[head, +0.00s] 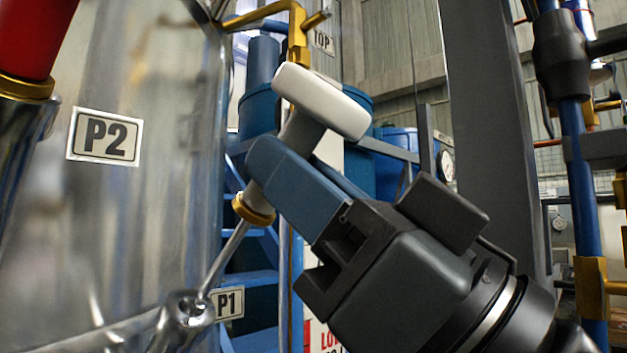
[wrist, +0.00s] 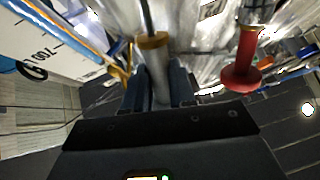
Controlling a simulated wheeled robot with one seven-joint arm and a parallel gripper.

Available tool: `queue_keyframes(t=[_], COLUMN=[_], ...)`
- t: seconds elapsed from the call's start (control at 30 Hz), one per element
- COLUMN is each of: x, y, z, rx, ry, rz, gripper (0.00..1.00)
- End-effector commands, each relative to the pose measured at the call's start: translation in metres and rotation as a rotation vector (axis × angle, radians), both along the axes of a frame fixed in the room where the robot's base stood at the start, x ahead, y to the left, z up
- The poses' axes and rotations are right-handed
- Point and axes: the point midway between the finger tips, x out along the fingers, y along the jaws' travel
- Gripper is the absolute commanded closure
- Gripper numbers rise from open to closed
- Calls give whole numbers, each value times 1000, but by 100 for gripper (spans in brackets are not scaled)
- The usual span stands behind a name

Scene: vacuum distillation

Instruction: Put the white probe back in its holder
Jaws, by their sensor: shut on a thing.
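The white probe (head: 322,100) has a pale T-shaped handle, a grey grip, a brass collar and a thin metal rod. It is tilted, handle up to the right and rod down to the left. My gripper (head: 268,165) is shut on the grey grip, just above the brass collar. In the wrist view the grip (wrist: 157,66) sits between the two fingers (wrist: 158,88). The rod's lower end meets the mouth of a shiny metal holder (head: 188,308) beside the P1 label (head: 229,304). How deep the rod reaches is hidden. The collar is clearly apart from the holder.
A red probe (head: 35,35) stands in a metal holder by the P2 label (head: 103,136); it also shows in the wrist view (wrist: 243,65). A large shiny vessel (head: 150,200) fills the left. Brass and blue pipes (head: 572,150) and a dark post (head: 500,120) stand around.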

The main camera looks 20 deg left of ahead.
Motion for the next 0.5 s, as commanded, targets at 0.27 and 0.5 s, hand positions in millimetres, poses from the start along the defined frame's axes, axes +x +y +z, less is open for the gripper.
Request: queue_keyframes(t=[0.27,0.5], x=[-1,-1], y=[-2,-5], z=[2,1], rx=[1,1], ry=[0,0], rz=[0,-1], gripper=[100,100])
